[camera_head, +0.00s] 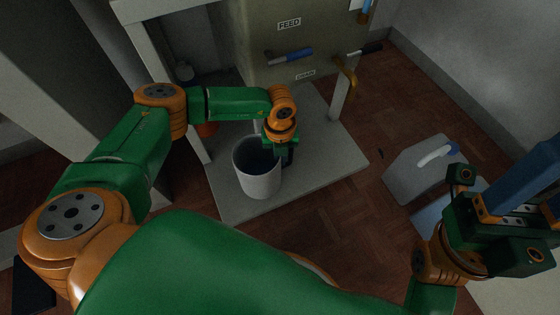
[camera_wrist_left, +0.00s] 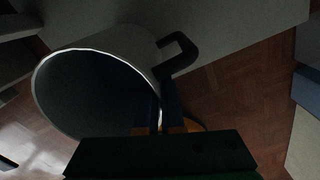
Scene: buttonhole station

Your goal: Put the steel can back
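The steel can (camera_head: 258,183), a pale open-topped cylinder, is over the grey base board below the cabinet. I cannot tell whether it rests on the board. Its rim, dark inside and black handle show in the left wrist view (camera_wrist_left: 98,55). My left gripper (camera_head: 284,156) is at the can's right side. In the left wrist view its two dark blue fingers (camera_wrist_left: 168,108) are close together with the can's wall between them, away from the handle. My right gripper (camera_head: 520,192) is at the right edge, its blue fingers running partly out of view, so its opening is unclear.
A grey container (camera_head: 425,172) with a white-and-blue handle is on the wooden floor at right.

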